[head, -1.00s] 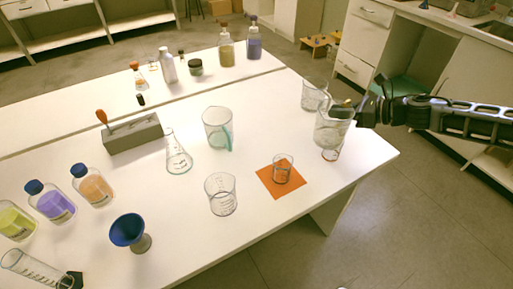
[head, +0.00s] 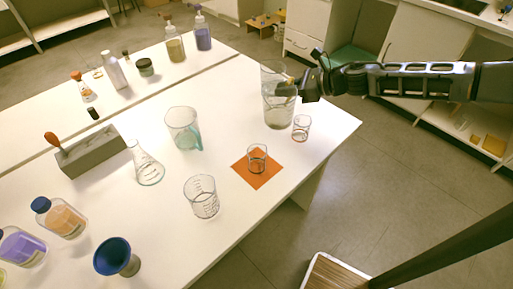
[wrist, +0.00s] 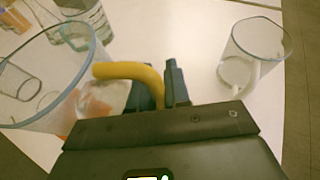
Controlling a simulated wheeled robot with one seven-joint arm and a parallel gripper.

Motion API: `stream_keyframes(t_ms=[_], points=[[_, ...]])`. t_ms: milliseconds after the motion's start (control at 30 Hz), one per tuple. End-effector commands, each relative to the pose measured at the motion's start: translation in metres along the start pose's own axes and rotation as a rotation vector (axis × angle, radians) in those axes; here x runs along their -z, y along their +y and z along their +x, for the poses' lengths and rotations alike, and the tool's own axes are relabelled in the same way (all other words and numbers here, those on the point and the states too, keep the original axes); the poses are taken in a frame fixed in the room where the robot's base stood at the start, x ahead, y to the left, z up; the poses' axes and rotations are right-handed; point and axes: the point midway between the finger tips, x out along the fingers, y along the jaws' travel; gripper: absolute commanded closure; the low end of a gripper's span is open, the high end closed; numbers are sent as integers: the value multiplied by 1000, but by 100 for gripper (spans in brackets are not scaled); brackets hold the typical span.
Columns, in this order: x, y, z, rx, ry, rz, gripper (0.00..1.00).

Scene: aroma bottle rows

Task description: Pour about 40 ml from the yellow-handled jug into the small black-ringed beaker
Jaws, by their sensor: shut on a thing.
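My gripper (head: 292,88) is shut on the yellow handle (wrist: 130,72) of a clear jug (head: 278,112), at the right end of the table. The jug looks upright; whether its base touches the table is unclear. In the wrist view the jug (wrist: 40,85) fills the left side, with a bluish rim. Its liquid level is hard to read. A small clear beaker with a dark ring (head: 257,158) stands on an orange mat (head: 244,171), in front and left of the jug. Another small beaker with a reddish base (head: 301,128) stands right of the jug.
Another clear jug (head: 272,72) stands just behind the held one; a jug with a pale handle shows in the wrist view (wrist: 255,45). A larger beaker (head: 201,198), a teal-handled jug (head: 183,128) and a flask (head: 147,165) stand left. The table's right edge is close.

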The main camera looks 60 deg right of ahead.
Motion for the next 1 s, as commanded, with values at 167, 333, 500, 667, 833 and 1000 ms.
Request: stream_keyframes(t_ms=[167, 333, 500, 667, 833, 1000], points=[[-8, 6, -1, 38, 20, -94, 100], [-9, 15, 0, 80, 41, -194, 100], [10, 26, 11, 119, 62, -285, 100], [26, 36, 19, 154, 80, -368, 100], [-7, 45, 7, 190, 98, -458, 100], [-18, 54, 5, 228, 118, -546, 100]])
